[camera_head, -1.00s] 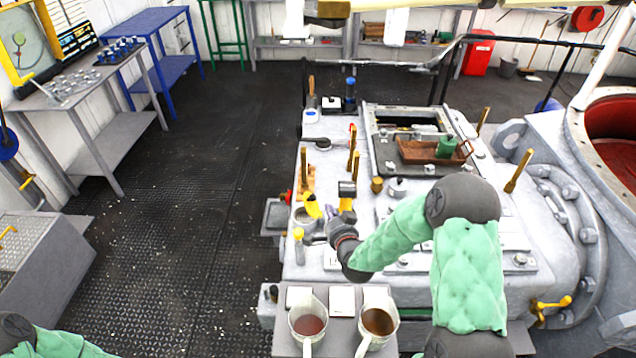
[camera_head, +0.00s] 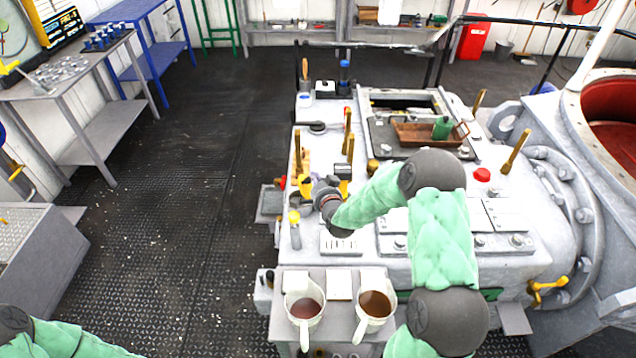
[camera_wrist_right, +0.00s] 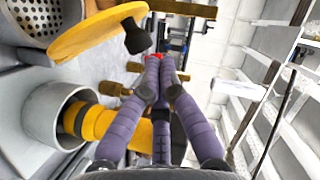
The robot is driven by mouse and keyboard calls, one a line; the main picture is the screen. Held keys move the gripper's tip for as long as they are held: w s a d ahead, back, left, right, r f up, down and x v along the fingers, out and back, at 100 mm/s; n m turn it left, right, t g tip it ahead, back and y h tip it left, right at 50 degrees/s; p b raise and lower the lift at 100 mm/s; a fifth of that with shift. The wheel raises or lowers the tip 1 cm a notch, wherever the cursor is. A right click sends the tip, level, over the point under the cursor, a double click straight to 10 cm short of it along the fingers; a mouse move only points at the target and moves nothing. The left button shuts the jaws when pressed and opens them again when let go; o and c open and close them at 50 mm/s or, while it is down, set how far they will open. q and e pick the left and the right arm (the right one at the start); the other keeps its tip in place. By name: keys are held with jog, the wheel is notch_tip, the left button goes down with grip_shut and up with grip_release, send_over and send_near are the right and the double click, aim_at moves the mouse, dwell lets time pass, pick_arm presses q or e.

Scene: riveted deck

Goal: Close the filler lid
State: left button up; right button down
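In the right wrist view, a round yellow lid (camera_wrist_right: 95,33) with a black knob stands tilted open beside a grey filler neck (camera_wrist_right: 38,112). A thick yellow part shows in the neck's mouth. My right gripper (camera_wrist_right: 159,62) has its purple fingers extended, the tips close together just past the knob; I see nothing clearly held between them. Whether they touch the knob is unclear. In the head view, my right gripper (camera_head: 326,194) is over the left side of the grey machine, with yellow parts at its edge; it hides most of the filler. My left gripper is out of view.
The grey machine top (camera_head: 385,245) carries upright brass handles, a brown tray (camera_head: 412,134) with a green can, and a red knob (camera_head: 482,174). Two cups (camera_head: 304,308) of dark liquid stand on a front shelf.

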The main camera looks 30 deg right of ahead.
aim_at(304, 188)
jog(key=shift+w+a+b, duration=0.3)
jog(key=shift+a+b, duration=0.1)
jog(key=shift+a, duration=0.1)
jog(key=shift+w+a+n+g+p, duration=0.3)
jog(key=shift+a+n+p, duration=0.15)
jog(key=shift+n+p, duration=0.05)
jog(key=shift+w+a+f+n, duration=0.15)
jog(key=shift+a+n, duration=0.15)
jog(key=shift+n, duration=0.2)
jog(key=shift+w+a+f+g+h, duration=0.3)
jog(key=shift+w+a+h, duration=0.1)
jog(key=shift+a, duration=0.15)
jog(key=shift+s, duration=0.1)
jog(key=shift+r, duration=0.15)
